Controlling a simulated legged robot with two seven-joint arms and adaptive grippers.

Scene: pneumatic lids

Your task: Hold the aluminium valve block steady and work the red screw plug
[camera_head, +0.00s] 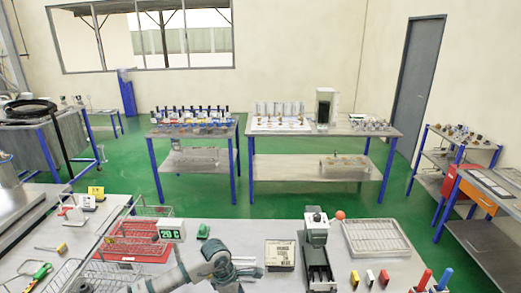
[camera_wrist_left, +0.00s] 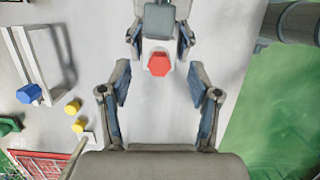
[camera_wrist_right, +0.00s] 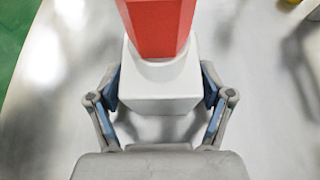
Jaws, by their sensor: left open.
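The aluminium valve block is a pale grey-white block (camera_wrist_right: 160,103) in the right wrist view, with the red hexagonal screw plug (camera_wrist_right: 160,28) upright in its top. My right gripper (camera_wrist_right: 160,92) has one finger pad against each side of the block. In the left wrist view, my right gripper (camera_wrist_left: 160,42) stands around the block at the top, and the red plug (camera_wrist_left: 158,64) shows between its fingers. My left gripper (camera_wrist_left: 161,92) is open and empty, short of the plug. In the head view, my left gripper (camera_head: 247,268) is over the bench; the block cannot be made out there.
A dark grey bench device (camera_head: 316,250) and a wire tray (camera_head: 375,237) stand right. The left wrist view shows a blue hexagonal piece (camera_wrist_left: 29,94) and yellow cylinders (camera_wrist_left: 73,107).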

